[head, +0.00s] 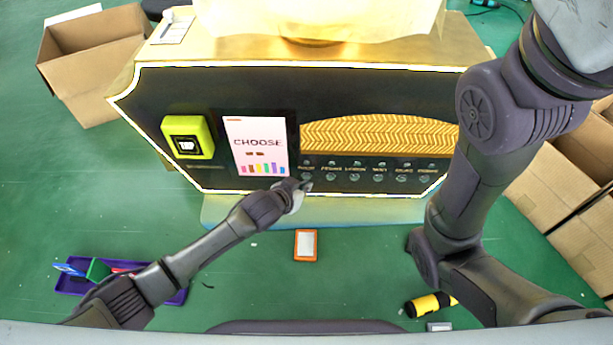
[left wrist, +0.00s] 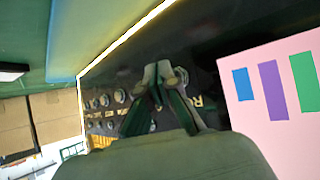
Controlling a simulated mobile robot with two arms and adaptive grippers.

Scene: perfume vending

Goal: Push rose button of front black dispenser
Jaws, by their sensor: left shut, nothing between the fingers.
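The black dispenser (head: 225,85) stands ahead with a lit edge and a pink CHOOSE screen (head: 257,146). A row of round buttons with small labels runs to the right of the screen. I cannot tell whether the fingertips touch the button. My right gripper is out of view.
A yellow-green tap reader (head: 187,137) is left of the screen. Cardboard boxes stand at left (head: 90,60) and right (head: 560,185). A purple tray (head: 72,286), an orange-framed item (head: 306,245) and a yellow-black cylinder (head: 430,304) lie on the green floor.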

